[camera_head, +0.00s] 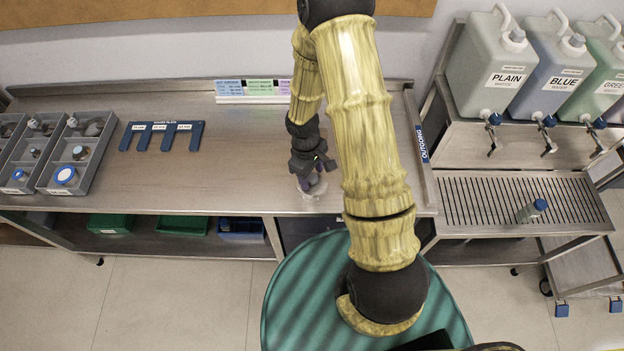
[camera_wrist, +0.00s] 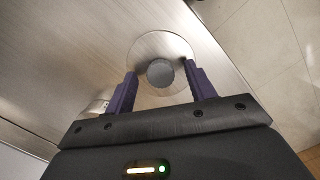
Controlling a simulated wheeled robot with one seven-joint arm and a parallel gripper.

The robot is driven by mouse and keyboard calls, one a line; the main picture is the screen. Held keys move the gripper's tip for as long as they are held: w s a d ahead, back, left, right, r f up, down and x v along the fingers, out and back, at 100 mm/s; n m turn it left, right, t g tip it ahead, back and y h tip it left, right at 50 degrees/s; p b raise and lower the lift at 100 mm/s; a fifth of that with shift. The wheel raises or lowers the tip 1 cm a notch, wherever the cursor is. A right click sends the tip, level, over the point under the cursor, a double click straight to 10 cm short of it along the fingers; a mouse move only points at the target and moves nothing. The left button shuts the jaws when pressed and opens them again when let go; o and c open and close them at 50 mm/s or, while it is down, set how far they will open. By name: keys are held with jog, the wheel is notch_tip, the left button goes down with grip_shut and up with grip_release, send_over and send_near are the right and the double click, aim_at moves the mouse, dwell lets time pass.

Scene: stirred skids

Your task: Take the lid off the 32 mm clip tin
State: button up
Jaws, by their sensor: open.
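A round grey top (camera_wrist: 160,73) shows in the wrist view, in the middle of a wider clear disc or base (camera_wrist: 150,45). My gripper (camera_wrist: 160,88) is open, with one purple finger on each side of the grey top. I cannot tell whether the fingers touch it. In the head view my gripper (camera_head: 312,180) is low over the bench near its front edge, and a clear base (camera_head: 312,191) shows beneath it. My fingers hide most of the item there. No size mark is readable on it, so I cannot confirm it is the 32 mm clip tin.
Grey divided trays (camera_head: 75,150) with small containers stand at the bench's left. A blue slotted plate (camera_head: 161,135) lies beside them. A small pale item (camera_wrist: 98,106) sits left of my gripper.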

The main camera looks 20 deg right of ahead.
aim_at(312, 176)
jog(key=shift+c, duration=0.4)
jog(key=c, duration=1)
notch_tip(312, 176, up, 10)
jog(key=shift+b, duration=0.35)
